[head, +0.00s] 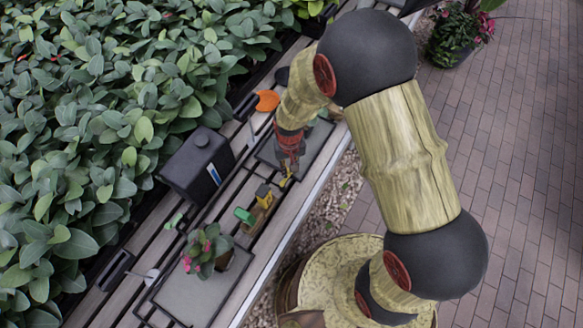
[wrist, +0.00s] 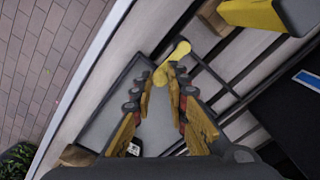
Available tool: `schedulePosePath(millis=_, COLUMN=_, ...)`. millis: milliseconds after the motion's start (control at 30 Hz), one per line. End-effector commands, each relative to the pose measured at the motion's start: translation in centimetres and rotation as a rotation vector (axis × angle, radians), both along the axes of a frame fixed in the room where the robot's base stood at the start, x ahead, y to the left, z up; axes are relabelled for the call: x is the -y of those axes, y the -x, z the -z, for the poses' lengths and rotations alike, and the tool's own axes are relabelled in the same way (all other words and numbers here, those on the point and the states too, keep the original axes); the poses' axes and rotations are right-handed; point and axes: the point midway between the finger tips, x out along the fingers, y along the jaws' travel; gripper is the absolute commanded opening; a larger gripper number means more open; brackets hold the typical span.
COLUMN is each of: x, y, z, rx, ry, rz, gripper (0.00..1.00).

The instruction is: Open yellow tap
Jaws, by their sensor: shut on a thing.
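The yellow tap part (wrist: 180,49) is a small rounded bar with a knob end in the wrist view. My gripper (wrist: 162,76) is shut on its knob end, with a fingertip on either side. The bar sticks out beyond the fingertips toward the upper right. In the head view my gripper (head: 287,174) points down over the bench, and a small yellow bit (head: 285,181) shows at its tips. A larger yellow body with a dark end (wrist: 252,14) is at the top of the wrist view. In the head view a yellow and dark block (head: 263,191) stands just left of my gripper.
A green piece (head: 243,215) sits on a wooden block beside the yellow one. A black box (head: 198,165) and an orange tool (head: 267,100) lie along the slatted bench. A pink-flowered plant (head: 207,247) stands at the front. A dense hedge (head: 90,130) borders the left.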

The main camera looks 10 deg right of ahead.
Motion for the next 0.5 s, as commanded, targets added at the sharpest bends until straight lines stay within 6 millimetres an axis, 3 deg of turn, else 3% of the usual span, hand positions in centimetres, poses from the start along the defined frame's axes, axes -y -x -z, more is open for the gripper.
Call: schedulePosePath(millis=500, x=-0.36, y=-0.42, z=-0.14, rx=0.005, ry=-0.001, rz=-0.068, gripper=0.0)
